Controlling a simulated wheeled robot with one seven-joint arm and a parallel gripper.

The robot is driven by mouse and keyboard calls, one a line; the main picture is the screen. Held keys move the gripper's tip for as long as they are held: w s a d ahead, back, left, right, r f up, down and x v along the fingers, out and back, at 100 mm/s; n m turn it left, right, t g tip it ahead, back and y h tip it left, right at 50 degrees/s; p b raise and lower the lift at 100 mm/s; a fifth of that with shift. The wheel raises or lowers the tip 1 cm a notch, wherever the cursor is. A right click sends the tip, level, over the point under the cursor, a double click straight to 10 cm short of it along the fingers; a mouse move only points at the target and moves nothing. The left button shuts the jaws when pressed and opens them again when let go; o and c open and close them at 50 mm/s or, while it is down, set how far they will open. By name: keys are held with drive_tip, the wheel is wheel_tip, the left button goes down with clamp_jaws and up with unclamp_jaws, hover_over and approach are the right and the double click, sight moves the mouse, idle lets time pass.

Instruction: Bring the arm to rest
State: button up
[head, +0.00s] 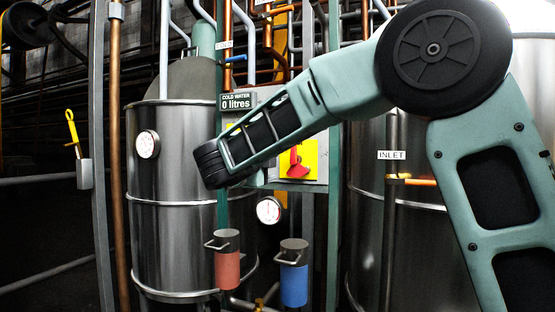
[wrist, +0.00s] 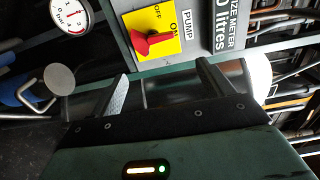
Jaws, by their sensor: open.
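My gripper (wrist: 165,85) shows in the wrist view with its two fingers spread apart and nothing between them. The fingers point toward the pump panel. A red pump switch (wrist: 150,42) on a yellow plate lies beyond the fingertips, apart from them. In the head view my arm reaches from the right across the picture, and its black end joint (head: 210,165) hangs in front of the steel tank. My fingers cannot be made out in the head view. The red switch (head: 296,161) shows just right of my arm there.
A steel tank (head: 170,240) with a dial stands left; another tank (head: 368,240) stands right behind my arm. Red (head: 227,268) and blue (head: 294,285) handled cylinders stand below the arm. A yellow-handled item (head: 71,128) hangs at far left. Copper pipes run behind.

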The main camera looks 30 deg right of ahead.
drive_tip(key=shift+v, duration=0.8)
drive_tip(key=s+a+f+n+t+y, duration=0.15)
drive_tip(key=a+f+n+y, duration=0.25)
drive_tip(key=a+n+y, duration=0.5)
drive_tip(key=a+f+n+t+y, duration=0.35)
drive_tip(key=a+n+y, duration=0.35)
drive_tip(key=a, duration=0.4)
drive_tip(key=s+a+f+n+g+y, duration=0.4)
drive_tip(key=s+a+f+n+g, duration=0.35)
drive_tip(key=s+f+n, duration=0.35)
drive_tip(key=s+d+f+n+g+h, duration=0.1)
drive_tip(key=s+d+f+n+g, duration=0.25)
drive_tip(key=s, duration=0.45)
drive_tip(key=s+d+f+n+g+h, duration=0.2)
drive_tip(key=s+f, duration=0.3)
drive_tip(key=s, duration=0.2)
drive_tip(key=s+d+f+n+g+h, duration=0.1)
drive_tip(key=s+d+f+n+g, duration=0.25)
drive_tip(key=s, duration=0.45)
wheel_tip(320, 180, up, 14)
drive_tip(key=s+h+p, duration=0.1)
drive_tip(key=p, duration=1.4)
drive_tip(key=shift+s+d, duration=0.3)
